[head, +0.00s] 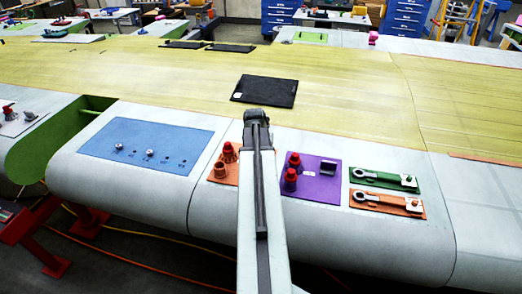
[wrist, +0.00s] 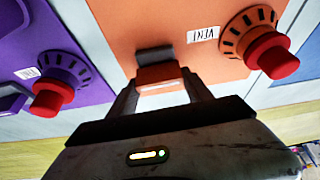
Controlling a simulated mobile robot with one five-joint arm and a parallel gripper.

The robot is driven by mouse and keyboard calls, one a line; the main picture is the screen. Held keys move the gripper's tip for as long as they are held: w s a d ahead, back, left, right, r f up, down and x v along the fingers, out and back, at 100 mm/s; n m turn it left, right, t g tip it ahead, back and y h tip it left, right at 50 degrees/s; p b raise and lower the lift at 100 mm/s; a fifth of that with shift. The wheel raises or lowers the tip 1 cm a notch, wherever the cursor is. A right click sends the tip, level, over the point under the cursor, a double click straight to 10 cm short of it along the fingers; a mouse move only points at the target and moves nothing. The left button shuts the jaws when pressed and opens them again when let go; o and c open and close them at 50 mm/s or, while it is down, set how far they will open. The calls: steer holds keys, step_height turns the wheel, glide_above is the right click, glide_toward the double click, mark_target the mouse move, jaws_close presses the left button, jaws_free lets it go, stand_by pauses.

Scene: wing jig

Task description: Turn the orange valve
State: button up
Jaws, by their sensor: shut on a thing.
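The orange valve (wrist: 162,74) shows in the wrist view as a small orange block with a dark grey part above it, against an orange panel (wrist: 125,35). My gripper (wrist: 162,78) has a finger on each side of the block and is shut on it. How far the valve is turned cannot be told. In the head view my arm covers the valve, and the fingertips are hidden; only the panel's left part (head: 216,182) shows.
On the orange panel a red knob (wrist: 267,55) stands beside a label reading VENT. A purple panel (head: 320,192) with red knobs lies to the right in the head view, a blue panel (head: 185,135) to the left. A black pad (head: 264,91) lies farther back.

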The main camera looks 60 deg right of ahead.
steer(key=shift+a+f+m, duration=0.1)
steer(key=shift+a+m, duration=0.05)
steer(key=shift+m, duration=0.15)
stand_by(0.4)
steer(key=o, duration=1.4)
steer(key=shift+c, duration=0.2)
steer(key=w+p+v, duration=0.1)
steer(key=p+v, duration=0.6)
steer(key=shift+s+r, duration=0.45)
